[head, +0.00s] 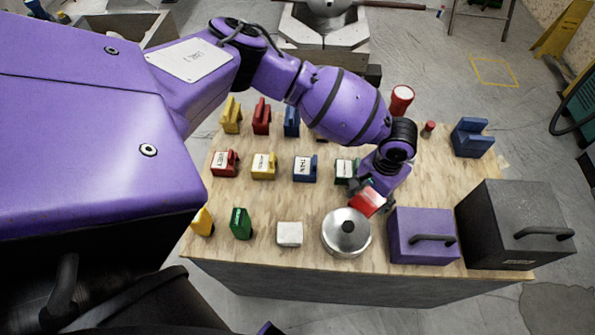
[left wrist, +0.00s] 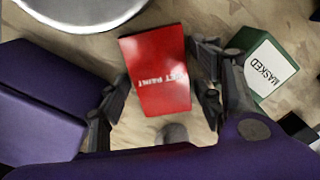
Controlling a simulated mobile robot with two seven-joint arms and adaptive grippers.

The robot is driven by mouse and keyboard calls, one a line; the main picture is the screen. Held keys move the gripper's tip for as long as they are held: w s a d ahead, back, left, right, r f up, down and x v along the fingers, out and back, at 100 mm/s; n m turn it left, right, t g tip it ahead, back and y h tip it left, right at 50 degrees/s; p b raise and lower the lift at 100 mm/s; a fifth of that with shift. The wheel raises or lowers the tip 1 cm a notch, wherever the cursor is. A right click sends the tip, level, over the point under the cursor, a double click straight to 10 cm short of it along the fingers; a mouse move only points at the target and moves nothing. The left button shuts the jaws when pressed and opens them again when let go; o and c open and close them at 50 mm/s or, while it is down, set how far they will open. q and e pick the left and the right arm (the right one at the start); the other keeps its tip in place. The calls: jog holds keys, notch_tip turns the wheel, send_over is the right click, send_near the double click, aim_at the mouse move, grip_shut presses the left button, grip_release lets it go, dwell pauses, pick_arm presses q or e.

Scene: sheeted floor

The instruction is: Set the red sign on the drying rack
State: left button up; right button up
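A red sign (left wrist: 158,72) with white lettering ending in "PAINT" lies between the fingers of my left gripper (left wrist: 160,80) in the left wrist view. The fingertips are close to its two side edges, and I cannot tell if both press on it. In the head view the same red sign (head: 367,201) shows tilted below my left gripper (head: 367,188), just behind the round lidded pot. Another red sign (head: 225,163) with a white label stands at the left of the table. I cannot make out a drying rack for certain. My right gripper is not in view.
Several coloured signs stand in rows on the wooden table (head: 440,190). A green "MASKED" sign (left wrist: 268,70) stands beside my left gripper. The silver pot (head: 346,233), purple box (head: 423,237) and black box (head: 515,225) fill the front right. A blue object (head: 472,138) stands at the back right.

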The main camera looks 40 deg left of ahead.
pick_arm(q)
jog(key=c, duration=0.9)
jog(key=shift+r, duration=0.15)
